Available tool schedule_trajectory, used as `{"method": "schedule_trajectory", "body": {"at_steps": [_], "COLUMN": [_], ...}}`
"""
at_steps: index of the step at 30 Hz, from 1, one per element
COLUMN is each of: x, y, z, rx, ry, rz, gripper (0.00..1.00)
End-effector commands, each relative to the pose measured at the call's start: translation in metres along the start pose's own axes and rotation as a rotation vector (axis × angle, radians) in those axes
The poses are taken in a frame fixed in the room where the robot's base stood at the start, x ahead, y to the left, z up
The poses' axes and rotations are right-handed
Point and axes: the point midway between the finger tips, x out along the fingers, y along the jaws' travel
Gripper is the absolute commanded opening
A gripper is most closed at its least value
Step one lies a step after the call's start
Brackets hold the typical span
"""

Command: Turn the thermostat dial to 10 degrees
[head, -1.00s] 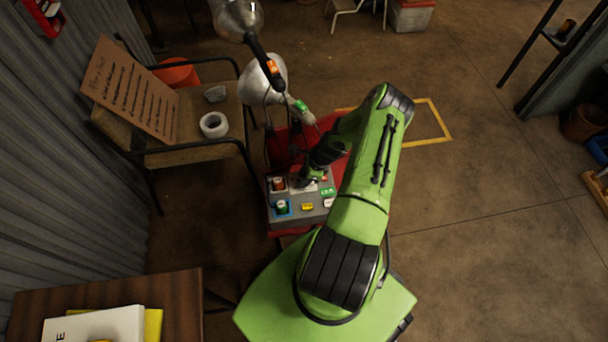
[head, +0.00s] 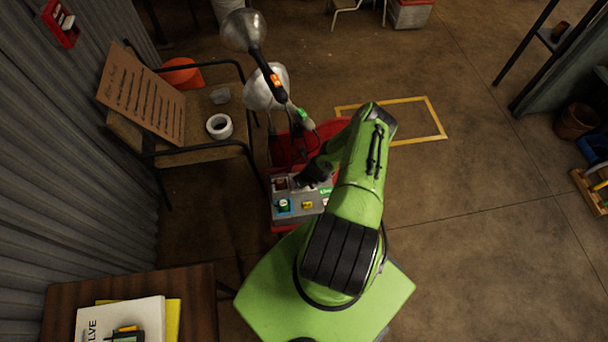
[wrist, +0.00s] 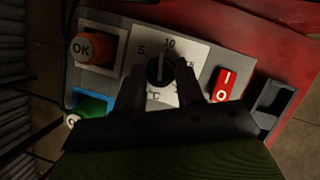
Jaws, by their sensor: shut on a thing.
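The thermostat dial (wrist: 160,75) is a black round knob with a pale pointer, on a white plate (wrist: 188,56) marked 5, 10 and C. The pointer points up the plate, close to the 10 mark. My gripper (wrist: 161,82) has one finger on each side of the knob and is shut on it. The dial sits on a grey control panel (head: 291,213). In the head view my gripper (head: 312,178) and arm cover the dial.
A lamp (head: 265,88) stands behind the panel. A chair (head: 190,153) holds a sign and tape.

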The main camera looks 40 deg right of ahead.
Motion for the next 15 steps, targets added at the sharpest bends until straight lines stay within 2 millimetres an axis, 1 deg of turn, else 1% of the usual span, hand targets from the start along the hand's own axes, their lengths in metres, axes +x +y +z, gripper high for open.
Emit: {"method": "schedule_trajectory", "body": {"at_steps": [1,6,15], "x": [-0.003,-0.0021,-0.0004], "y": [0.0013,0.0011,0.0012], "z": [0.001,0.0006,0.0005], "rx": [0.028,0.106,0.171], "ry": [0.001,0.001,0.0], "rz": [-0.009,-0.043,-0.07], "gripper": [0.07,0.07,0.07]}}
